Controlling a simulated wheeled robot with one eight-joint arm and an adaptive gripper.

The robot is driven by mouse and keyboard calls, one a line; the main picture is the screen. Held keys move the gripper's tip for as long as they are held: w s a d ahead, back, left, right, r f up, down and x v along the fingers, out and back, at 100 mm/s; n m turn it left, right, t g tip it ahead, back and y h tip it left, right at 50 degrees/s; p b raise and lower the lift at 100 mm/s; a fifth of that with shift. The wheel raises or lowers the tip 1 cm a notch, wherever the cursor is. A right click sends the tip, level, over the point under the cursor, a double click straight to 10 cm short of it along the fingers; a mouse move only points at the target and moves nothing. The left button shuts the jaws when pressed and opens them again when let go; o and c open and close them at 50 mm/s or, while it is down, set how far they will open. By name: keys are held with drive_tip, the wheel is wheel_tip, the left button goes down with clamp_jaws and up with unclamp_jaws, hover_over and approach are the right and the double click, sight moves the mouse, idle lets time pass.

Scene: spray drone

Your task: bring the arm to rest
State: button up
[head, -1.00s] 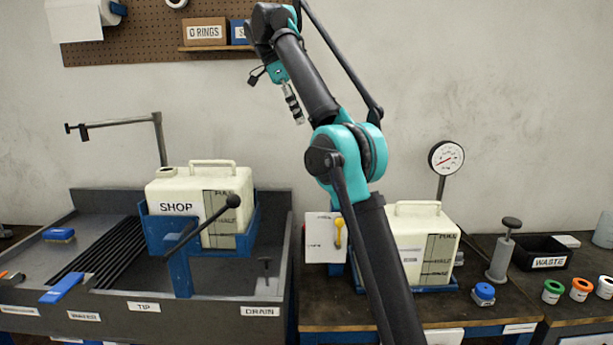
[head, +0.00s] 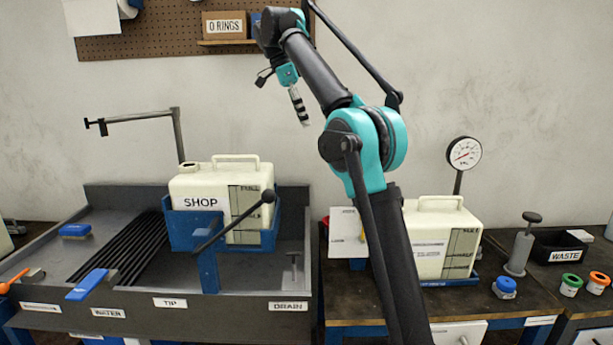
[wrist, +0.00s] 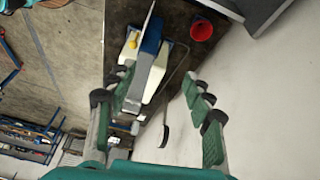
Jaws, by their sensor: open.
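My gripper (head: 299,108) hangs at the end of the raised, folded arm, in front of the bare wall and above the benches. It points downward and touches nothing in the head view. In the wrist view my gripper (wrist: 155,105) has its green, dark-padded fingers spread wide, with nothing held between them. The arm's teal elbow stands in front of the wall, right of the gripper, and its lower link partly hides the right bench.
A cream SHOP tank (head: 212,185) sits in a blue cradle on the grey tray bench. Another cream tank (head: 440,240) stands on the right bench (head: 345,300), near a gauge (head: 463,153) and a WASTE bin (head: 560,243). A pegboard shelf (head: 228,42) is behind the arm's upper end.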

drive_tip(key=s+d+f+n+t+y, duration=0.1)
drive_tip(key=s+d+f+n, duration=0.2)
drive_tip(key=f, duration=0.5)
drive_tip(key=s+d+f+n+y, duration=0.1)
drive_tip(key=s+d+f+n, duration=0.15)
drive_tip(key=d+f, duration=0.45)
drive_tip(key=s+d+f+n+t+y, duration=0.1)
drive_tip(key=s+d+f+n, duration=0.15)
drive_tip(key=f, duration=0.55)
drive_tip(key=s+d+f+n+t, duration=0.1)
drive_tip(key=s+d+f+n, duration=0.3)
drive_tip(key=s+f, duration=0.7)
drive_tip(key=s+d+f+n+t+y, duration=0.1)
drive_tip(key=s+d+f+n, duration=0.2)
drive_tip(key=s+f, duration=0.9)
drive_tip(key=shift+s+d+f+n, duration=0.3)
drive_tip(key=shift+d+f+n, duration=0.1)
drive_tip(key=shift+f+n, duration=0.4)
